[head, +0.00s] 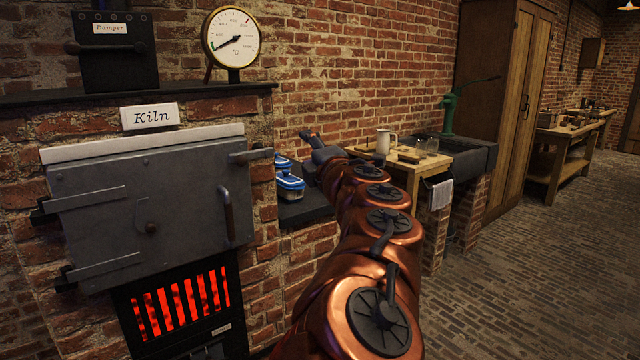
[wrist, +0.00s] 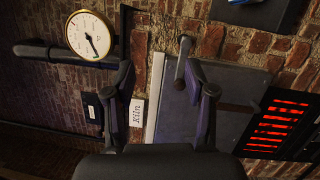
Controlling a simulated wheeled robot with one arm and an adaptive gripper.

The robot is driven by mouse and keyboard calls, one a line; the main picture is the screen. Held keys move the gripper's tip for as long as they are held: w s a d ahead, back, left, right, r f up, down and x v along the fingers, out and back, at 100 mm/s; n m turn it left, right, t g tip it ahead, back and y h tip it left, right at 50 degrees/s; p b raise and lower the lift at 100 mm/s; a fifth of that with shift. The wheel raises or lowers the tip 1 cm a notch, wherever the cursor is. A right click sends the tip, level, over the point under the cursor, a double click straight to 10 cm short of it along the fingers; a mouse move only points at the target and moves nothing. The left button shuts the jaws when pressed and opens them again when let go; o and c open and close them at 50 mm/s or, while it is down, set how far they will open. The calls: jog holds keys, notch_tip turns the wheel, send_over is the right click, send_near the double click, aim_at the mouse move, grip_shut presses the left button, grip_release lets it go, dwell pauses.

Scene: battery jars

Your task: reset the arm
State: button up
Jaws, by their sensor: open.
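My gripper (head: 309,135) is at the end of my copper-coloured arm, which stretches forward from the bottom of the head view. In that view the gripper is small, right of the kiln and in front of the brick wall. In the wrist view the two fingers of my gripper (wrist: 160,78) are spread apart with nothing between them. The kiln door (wrist: 235,100) shows sideways behind the fingers there. The door handle (wrist: 182,58) appears near the right finger in the picture; I cannot tell the distance.
The kiln (head: 150,185) with its shut door and glowing grate (head: 180,303) stands left. A dial gauge (head: 231,38) sits on top. Blue-lidded containers (head: 290,184) rest on a dark ledge beside the arm. A wooden table (head: 405,169) and sink (head: 470,157) stand beyond. Floor (head: 540,270) at right is clear.

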jog(key=s+d+m+h, duration=0.2)
jog(key=d+m+h, duration=0.45)
jog(key=d, duration=0.65)
jog(key=s+d+m+h, duration=0.2)
jog(key=d+m+h, duration=0.5)
jog(key=d, duration=0.5)
jog(key=s+d+f+m+g+h, duration=0.2)
jog(key=s+d+f+m+g, duration=0.7)
jog(key=f, duration=0.6)
jog(key=s+a+f+m+g+y, duration=0.15)
jog(key=s+f+g, duration=0.25)
jog(key=s+f, duration=0.6)
jog(key=s+a+f+m+g+y, duration=0.1)
jog(key=s+a+f+g+y, duration=0.2)
jog(key=s+f, duration=0.75)
jog(key=s+a+g+y, duration=0.2)
jog(key=s+a+g, duration=0.25)
jog(key=s, duration=0.85)
notch_tip(320, 180, up, 18)
jog(key=a+t+p, duration=0.1)
jog(key=p, duration=1.5)
jog(key=shift+t+y+p, duration=0.3)
jog(key=shift+t+p, duration=0.05)
jog(key=shift+a, duration=0.2)
